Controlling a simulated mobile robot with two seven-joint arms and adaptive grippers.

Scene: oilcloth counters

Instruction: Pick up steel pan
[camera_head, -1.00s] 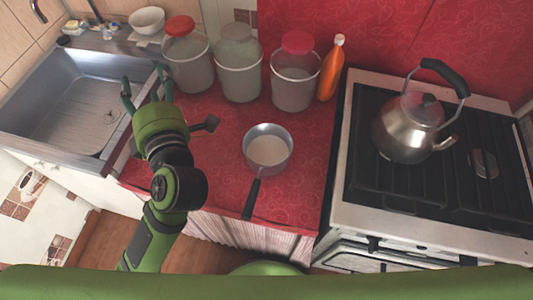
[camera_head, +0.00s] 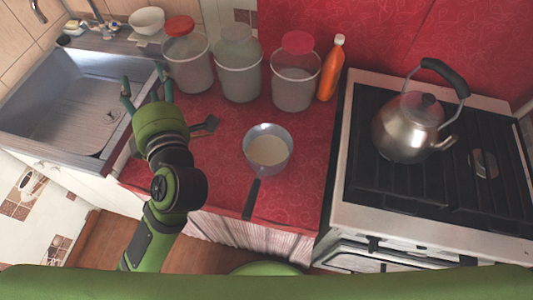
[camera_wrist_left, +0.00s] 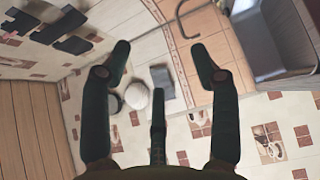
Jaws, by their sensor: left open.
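The steel pan (camera_head: 267,150) stands upright on the red counter, with its black handle pointing toward the front edge. My left gripper (camera_head: 145,88) is open and empty. It is to the left of the pan, by the right edge of the sink, apart from the pan. In the left wrist view, the spread fingers of my left gripper (camera_wrist_left: 163,62) show with nothing between them, and the pan is not seen there. My right gripper is not in view.
Three lidded containers (camera_head: 238,72) and an orange bottle (camera_head: 331,70) line the back of the counter. A stove (camera_head: 430,205) with a steel kettle (camera_head: 408,128) is on the right. The sink (camera_head: 75,105) is on the left. The red counter (camera_head: 215,160) around the pan is mostly clear.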

